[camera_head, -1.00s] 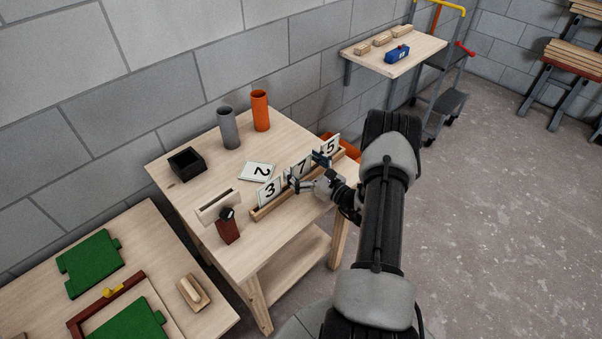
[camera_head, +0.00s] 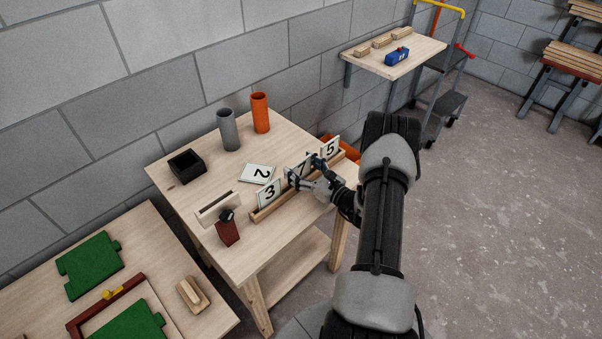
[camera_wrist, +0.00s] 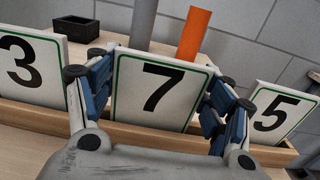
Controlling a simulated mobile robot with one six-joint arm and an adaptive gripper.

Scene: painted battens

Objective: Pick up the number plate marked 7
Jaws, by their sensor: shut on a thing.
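The number plate marked 7 (camera_head: 303,168) is white with a green border and stands upright in a wooden batten rack (camera_head: 263,213). In the wrist view the plate (camera_wrist: 158,92) fills the space between the blue finger pads. My gripper (camera_head: 306,172) is shut on it by its left and right edges. The plate's lower edge is at the rack, and I cannot tell whether it is clear of the slot. Plate 3 (camera_head: 269,192) stands to its left and plate 5 (camera_head: 331,148) to its right in the same rack.
Plate 2 (camera_head: 259,173) lies flat behind the rack. A black open box (camera_head: 187,164), a grey tube (camera_head: 229,130) and an orange tube (camera_head: 260,112) stand at the back.

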